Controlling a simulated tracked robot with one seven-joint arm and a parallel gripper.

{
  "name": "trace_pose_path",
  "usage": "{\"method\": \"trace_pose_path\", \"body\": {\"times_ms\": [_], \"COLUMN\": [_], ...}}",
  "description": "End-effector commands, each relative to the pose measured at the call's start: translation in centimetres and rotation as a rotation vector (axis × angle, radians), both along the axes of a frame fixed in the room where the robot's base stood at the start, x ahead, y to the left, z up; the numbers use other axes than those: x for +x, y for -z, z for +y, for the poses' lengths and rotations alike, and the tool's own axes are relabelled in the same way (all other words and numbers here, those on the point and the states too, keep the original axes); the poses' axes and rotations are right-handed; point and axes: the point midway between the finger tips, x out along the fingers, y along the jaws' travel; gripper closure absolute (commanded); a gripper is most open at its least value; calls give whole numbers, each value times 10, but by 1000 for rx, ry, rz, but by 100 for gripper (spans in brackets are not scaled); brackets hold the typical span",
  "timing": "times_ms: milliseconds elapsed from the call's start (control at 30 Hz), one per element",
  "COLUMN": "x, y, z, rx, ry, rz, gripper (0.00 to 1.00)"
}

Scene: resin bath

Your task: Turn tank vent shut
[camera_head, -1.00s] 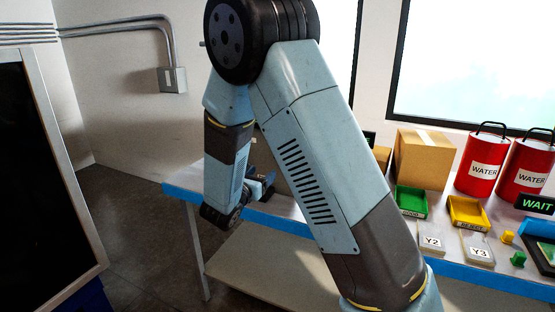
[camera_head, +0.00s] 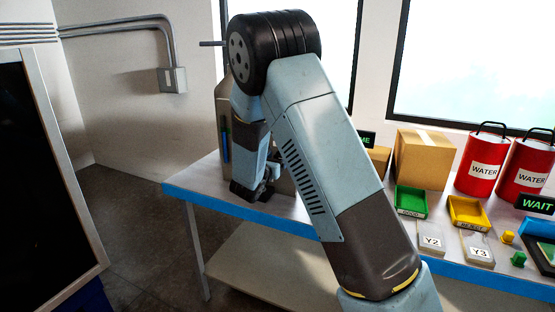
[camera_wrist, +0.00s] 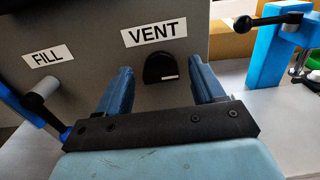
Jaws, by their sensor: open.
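The grey tank (camera_head: 221,105) stands on the bench in the head view, mostly hidden behind my arm. Its front face (camera_wrist: 85,55) fills the left and middle of the wrist view. A VENT label (camera_wrist: 154,32) sits above a small dark vent knob (camera_wrist: 158,68) with a pale mark on it. My gripper (camera_wrist: 160,77) is open, with one blue finger on each side of the knob in the picture. I cannot tell whether the fingers reach as far as the knob or touch it. In the head view my gripper (camera_head: 262,186) is partly hidden near the tank's foot.
Left of the vent, a FILL label (camera_wrist: 47,56) sits above a grey fitting beside a blue lever (camera_wrist: 18,107). A blue post with a black handle (camera_wrist: 268,55) stands at the right. A cardboard box (camera_head: 422,158) and red WATER cans (camera_head: 482,168) stand farther right.

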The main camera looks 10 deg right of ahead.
Motion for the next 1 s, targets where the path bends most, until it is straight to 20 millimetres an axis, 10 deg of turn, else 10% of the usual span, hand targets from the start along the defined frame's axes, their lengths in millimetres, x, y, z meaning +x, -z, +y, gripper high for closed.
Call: {"method": "trace_pose_path", "body": {"times_ms": [400, 1000], "x": [5, 5], "y": [0, 0], "z": [-3, -3], "rx": [0, 0], "ry": [-1, -1], "rz": [0, 0], "gripper": [33, 88]}}
